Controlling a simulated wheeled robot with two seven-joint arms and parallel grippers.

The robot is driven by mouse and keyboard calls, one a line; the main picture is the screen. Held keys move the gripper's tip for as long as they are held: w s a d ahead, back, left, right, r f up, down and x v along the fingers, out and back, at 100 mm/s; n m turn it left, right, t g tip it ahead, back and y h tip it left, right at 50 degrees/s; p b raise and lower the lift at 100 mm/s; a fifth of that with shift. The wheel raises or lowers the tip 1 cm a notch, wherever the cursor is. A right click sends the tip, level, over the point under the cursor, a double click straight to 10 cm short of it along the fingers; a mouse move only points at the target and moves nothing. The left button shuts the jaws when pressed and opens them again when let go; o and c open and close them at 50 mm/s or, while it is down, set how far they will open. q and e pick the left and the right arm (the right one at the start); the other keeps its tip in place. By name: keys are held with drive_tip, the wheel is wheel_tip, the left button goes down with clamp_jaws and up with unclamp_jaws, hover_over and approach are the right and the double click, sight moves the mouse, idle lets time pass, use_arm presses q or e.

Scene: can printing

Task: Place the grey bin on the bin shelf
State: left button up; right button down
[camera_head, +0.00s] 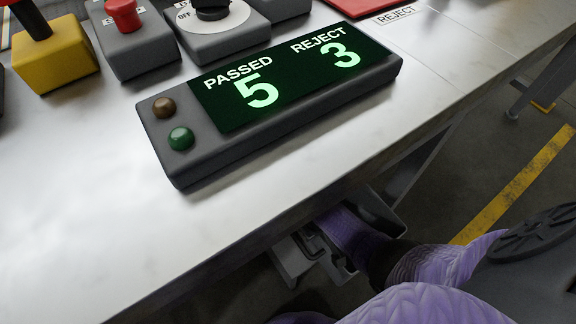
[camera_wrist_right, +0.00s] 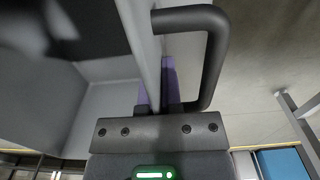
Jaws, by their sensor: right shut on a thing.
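The grey bin (camera_wrist_right: 98,105) fills the left of the right wrist view, with its light grey inside and wall showing. A black loop handle (camera_wrist_right: 217,50) stands out from that wall. My right gripper (camera_wrist_right: 160,85) is shut on the bin at this wall, its purple fingers by the wall and handle. In the head view the bin (camera_head: 290,262) shows only in part, below the table's front edge, and my right arm reaches down to it. Much of it is hidden by the table and my arm. I cannot make out the bin shelf. My left gripper is not in view.
The metal table (camera_head: 75,200) carries a counter display (camera_head: 270,90) reading PASSED 5 and REJECT 3. Several control boxes, one yellow (camera_head: 55,62), stand behind it. The table edge and a leg (camera_head: 425,160) are close to the bin. Floor with a yellow line (camera_head: 515,185) lies right.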

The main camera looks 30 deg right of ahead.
use_arm(q)
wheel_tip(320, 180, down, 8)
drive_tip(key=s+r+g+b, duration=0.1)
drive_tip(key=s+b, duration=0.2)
drive_tip(key=b, duration=0.5)
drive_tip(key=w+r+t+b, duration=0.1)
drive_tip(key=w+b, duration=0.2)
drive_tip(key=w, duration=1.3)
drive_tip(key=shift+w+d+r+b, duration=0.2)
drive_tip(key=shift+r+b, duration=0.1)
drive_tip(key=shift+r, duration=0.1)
use_arm(e)
drive_tip(key=w+a+f, duration=0.1)
drive_tip(key=w+f, duration=0.2)
drive_tip(key=w, duration=1)
drive_tip(key=shift+w+f, duration=0.3)
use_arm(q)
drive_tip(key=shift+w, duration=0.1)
use_arm(e)
drive_tip(key=shift+f, duration=0.1)
drive_tip(key=c, duration=1.2)
unclamp_jaws()
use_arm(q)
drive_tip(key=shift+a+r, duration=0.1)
use_arm(e)
drive_tip(key=o, duration=0.4)
